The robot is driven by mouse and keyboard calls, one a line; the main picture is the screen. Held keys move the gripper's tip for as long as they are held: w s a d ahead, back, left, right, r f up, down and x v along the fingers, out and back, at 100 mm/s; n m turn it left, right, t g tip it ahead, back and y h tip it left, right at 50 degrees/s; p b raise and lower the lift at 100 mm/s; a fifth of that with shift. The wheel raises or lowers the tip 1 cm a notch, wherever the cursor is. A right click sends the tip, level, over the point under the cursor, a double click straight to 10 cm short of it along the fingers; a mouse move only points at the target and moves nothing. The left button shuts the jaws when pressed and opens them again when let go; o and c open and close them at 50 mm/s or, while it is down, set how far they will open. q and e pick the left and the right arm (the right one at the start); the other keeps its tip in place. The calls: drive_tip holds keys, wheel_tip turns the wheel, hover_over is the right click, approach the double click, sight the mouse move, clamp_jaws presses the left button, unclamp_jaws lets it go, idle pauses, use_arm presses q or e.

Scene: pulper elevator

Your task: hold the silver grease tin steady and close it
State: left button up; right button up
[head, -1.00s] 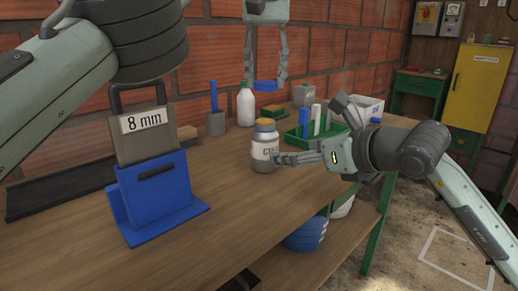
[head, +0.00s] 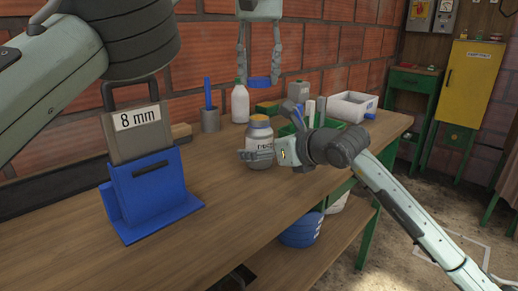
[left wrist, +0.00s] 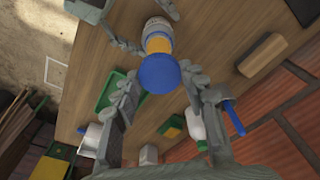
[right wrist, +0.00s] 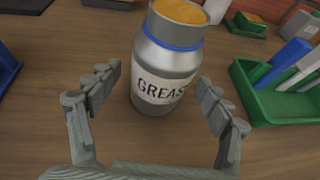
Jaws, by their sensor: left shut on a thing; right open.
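The silver grease tin (head: 260,147) stands upright on the workbench, its yellowish contents showing at the uncovered top. It also shows in the right wrist view (right wrist: 165,70), with a GREASE label and a blue ring at its neck. My right gripper (head: 262,156) is open and low at the tin; in the right wrist view its fingers (right wrist: 158,82) are spread to either side of the tin's lower body. My left gripper (head: 259,78) points down above the tin, shut on a blue lid (left wrist: 158,74). The lid is in the air, apart from the tin.
A green tray (right wrist: 270,105) with markers is close right of the tin. A white bottle (head: 240,103), a grey cup with a blue stick (head: 210,118) and a sponge stand behind. A blue holder (head: 155,190) with an 8 mm block is at the left. The front bench top is clear.

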sight(259, 118)
drive_tip(key=shift+w+a+f, duration=0.25)
drive_tip(key=shift+w+a, duration=0.15)
drive_tip(key=shift+w, duration=0.15)
drive_tip(key=shift+c, duration=0.4)
drive_tip(key=c, duration=1.7)
use_arm(q)
drive_tip(key=shift+w+f, duration=0.1)
drive_tip(key=shift+f, duration=0.65)
use_arm(e)
drive_tip(key=shift+c, duration=0.2)
use_arm(q)
drive_tip(key=shift+f, duration=1.75)
drive_tip(key=shift+f, duration=0.85)
drive_tip(key=shift+f, duration=0.6)
use_arm(e)
clamp_jaws()
